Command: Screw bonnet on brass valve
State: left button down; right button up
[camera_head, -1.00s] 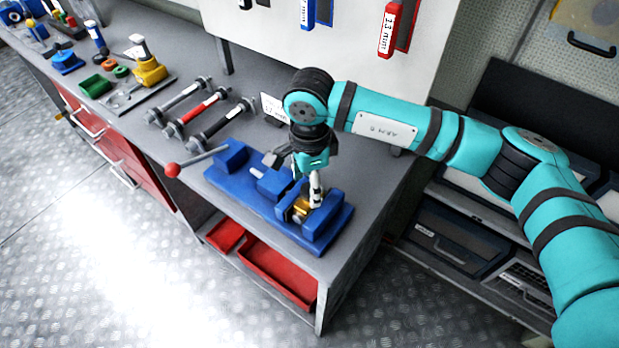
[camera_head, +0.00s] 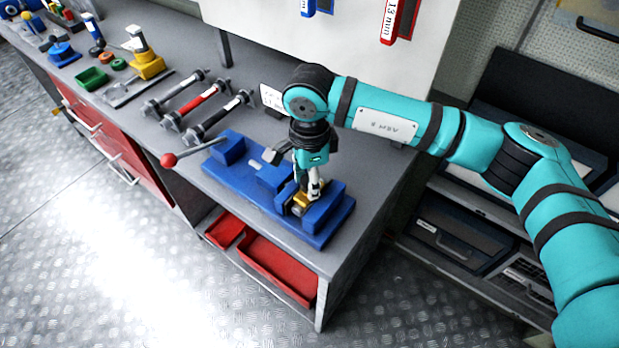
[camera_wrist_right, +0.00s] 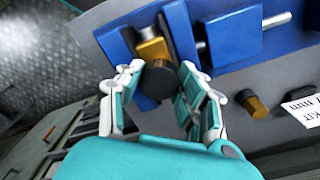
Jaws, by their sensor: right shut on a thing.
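The brass valve (camera_head: 301,203) sits between the jaws of the blue vise (camera_head: 240,188) on the bench. It also shows in the right wrist view (camera_wrist_right: 152,47), partly covered by a dark round-topped part, which looks like the bonnet (camera_wrist_right: 160,78). My right gripper (camera_head: 312,190) points down over the valve. Its fingers (camera_wrist_right: 160,72) are shut around the dark part, right over the brass. Whether the threads are engaged cannot be seen. My left gripper is in neither view.
A small brass piece with a black end (camera_wrist_right: 252,103) lies on the bench by a white card (camera_head: 272,98). Bars on stands (camera_head: 207,107) are left of the vise. Red trays (camera_head: 277,270) are below.

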jog(key=m, duration=0.5)
jog(key=shift+m, duration=0.4)
jog(key=m, duration=0.4)
jog(key=shift+m, duration=0.3)
jog(key=m, duration=0.4)
jog(key=shift+m, duration=0.3)
jog(key=m, duration=0.4)
jog(key=o, duration=0.9)
